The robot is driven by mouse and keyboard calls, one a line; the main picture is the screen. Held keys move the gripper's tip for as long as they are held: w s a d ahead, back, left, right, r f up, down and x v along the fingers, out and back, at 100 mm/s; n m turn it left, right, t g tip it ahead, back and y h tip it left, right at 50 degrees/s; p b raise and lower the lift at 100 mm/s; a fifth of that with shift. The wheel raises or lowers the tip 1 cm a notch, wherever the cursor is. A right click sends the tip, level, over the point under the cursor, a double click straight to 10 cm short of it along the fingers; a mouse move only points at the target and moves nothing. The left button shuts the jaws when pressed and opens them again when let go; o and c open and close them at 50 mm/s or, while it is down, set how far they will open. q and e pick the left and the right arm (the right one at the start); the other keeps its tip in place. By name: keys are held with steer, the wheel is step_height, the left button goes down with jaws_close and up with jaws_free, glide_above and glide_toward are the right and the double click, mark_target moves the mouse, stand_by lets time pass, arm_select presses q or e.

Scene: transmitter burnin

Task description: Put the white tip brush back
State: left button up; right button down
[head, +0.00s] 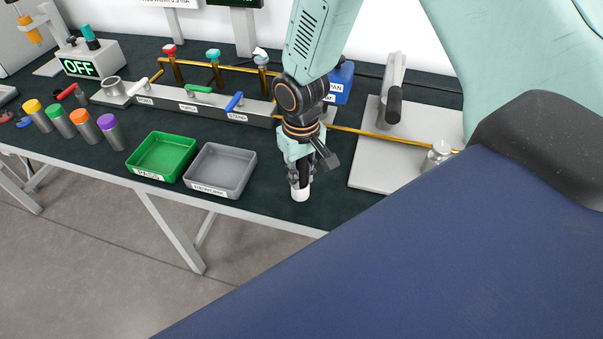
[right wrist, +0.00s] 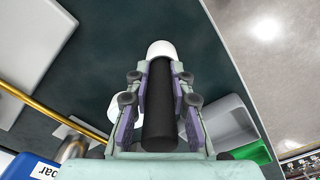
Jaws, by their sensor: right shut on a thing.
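The white tip brush (right wrist: 158,105) has a black handle and a rounded white end. My right gripper (head: 300,180) is shut on its black handle, above the dark mat near the bench's front edge. In the head view the white end points down, just right of the grey tray; the fingers hide most of the handle. The right wrist view shows the fingers of the right gripper (right wrist: 160,95) on both sides of the handle. I cannot tell whether the white end touches the mat. My left gripper is not in view.
A grey tray (head: 245,167) and a green tray (head: 131,165) stand left of the gripper. Behind are a valve manifold (head: 160,99) with coloured levers and a blue labelled box (head: 341,84). A grey plate (head: 362,172) with a stand lies right. Several colour-capped cylinders stand left.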

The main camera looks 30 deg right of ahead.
steer(key=shift+a, duration=0.1)
steer(key=shift+w+a+f, duration=0.1)
steer(key=shift+a+f, duration=0.05)
steer(key=shift+s+f, duration=0.35)
steer(key=shift+s, duration=0.1)
steer(key=c, duration=1.5)
jaws_free()
steer(key=o, duration=0.3)
steer(key=shift+w+f, duration=0.3)
steer(key=shift+r, duration=0.1)
steer(key=shift+s+r, duration=0.1)
steer(key=shift+s, duration=0.05)
steer(key=shift+w+r, duration=0.15)
steer(key=shift+w, duration=0.05)
